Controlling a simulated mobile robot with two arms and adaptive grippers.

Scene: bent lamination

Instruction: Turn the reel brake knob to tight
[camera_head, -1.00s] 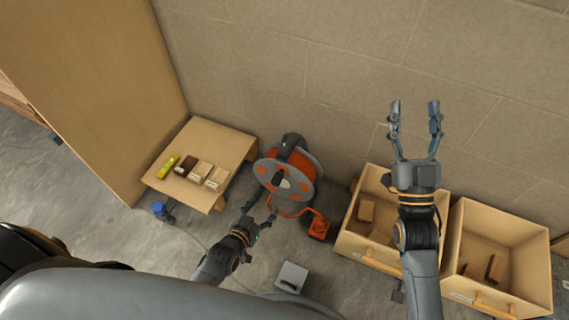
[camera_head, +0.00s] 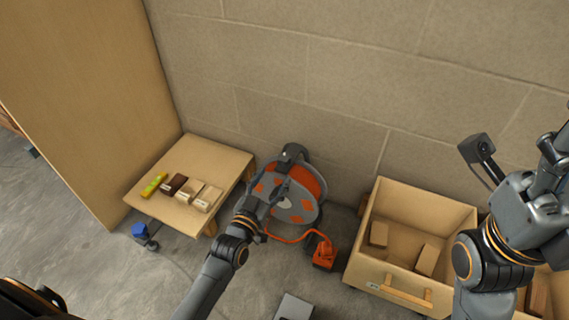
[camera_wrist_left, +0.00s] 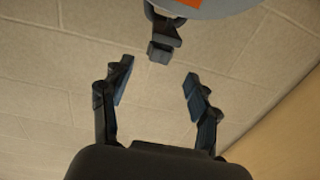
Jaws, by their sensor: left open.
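The cable reel (camera_head: 306,178), with grey discs and orange parts, stands on the floor against the wall. A dark handle-like part (camera_head: 291,154) is at its top. My left gripper (camera_head: 273,190) is in front of the reel's face and hides part of it. In the left wrist view the left gripper (camera_wrist_left: 159,72) is open and empty. A dark part (camera_wrist_left: 162,38) hangs near the reel's disc edge (camera_wrist_left: 205,7), just beyond the fingertips. I cannot tell whether it is the brake knob. My right gripper (camera_head: 552,150) is at the right edge, partly cut off.
A low wooden table (camera_head: 168,210) with several small blocks stands left of the reel. An orange plug box (camera_head: 324,254) on a cable lies on the floor at its right. A wooden drawer box (camera_head: 385,275) with blocks stands further right.

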